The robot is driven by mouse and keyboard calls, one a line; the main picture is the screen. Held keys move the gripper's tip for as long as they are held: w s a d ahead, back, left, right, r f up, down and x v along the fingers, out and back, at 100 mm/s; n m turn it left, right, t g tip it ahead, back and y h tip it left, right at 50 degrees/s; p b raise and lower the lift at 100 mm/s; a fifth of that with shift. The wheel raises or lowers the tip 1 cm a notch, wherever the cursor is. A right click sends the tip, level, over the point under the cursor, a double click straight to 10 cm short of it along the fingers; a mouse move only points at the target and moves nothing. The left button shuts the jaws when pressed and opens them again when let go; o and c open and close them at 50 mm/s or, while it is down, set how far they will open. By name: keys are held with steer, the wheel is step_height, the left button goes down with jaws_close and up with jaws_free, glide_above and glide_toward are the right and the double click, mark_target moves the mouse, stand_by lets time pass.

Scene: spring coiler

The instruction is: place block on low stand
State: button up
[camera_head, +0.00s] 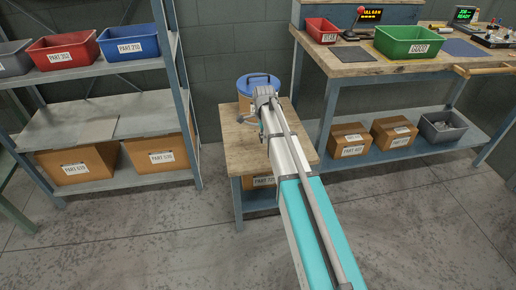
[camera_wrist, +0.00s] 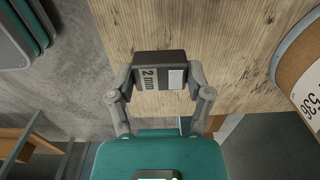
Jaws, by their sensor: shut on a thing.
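The block (camera_wrist: 159,67) is dark, with a white "2 mm" label, and shows between my fingertips in the wrist view. My gripper (camera_wrist: 163,78) is shut on it, one finger at each side. Below the block is the wooden top of the low stand (camera_wrist: 225,30); I cannot tell whether the block touches it. In the head view the low stand (camera_head: 237,150) is in the middle, and my arm reaches over it. The block is not discernible there.
A blue-lidded drum (camera_head: 257,84) stands at the back of the low stand; its brown side (camera_wrist: 300,65) shows at the right in the wrist view. A shelf (camera_head: 110,80) with bins and boxes is at left, a workbench (camera_head: 350,62) at right. Front wood is partly clear.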

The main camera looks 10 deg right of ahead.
mark_target(260, 148)
steer(key=shift+w+a+f+b, duration=0.15)
steer(key=shift+w+f+b, duration=0.5)
steer(key=shift+f, duration=0.15)
steer(key=shift+w+a+f+b, duration=0.1)
steer(key=shift+w+f+b, duration=0.5)
steer(key=shift+f, duration=0.2)
steer(key=shift+w+f+b, duration=0.55)
steer(key=shift+f+b, duration=0.15)
steer(key=shift+f, duration=0.05)
steer(key=shift+s+f+b, duration=0.1)
steer(key=shift+f+b, duration=1.15)
steer(key=shift+b, duration=0.05)
steer(key=shift+f, duration=0.2)
steer(key=o, duration=1.3)
steer(key=shift+r, duration=0.1)
steer(key=shift+r, duration=0.15)
step_height(260, 148, up, 12)
steer(key=p, duration=1.2)
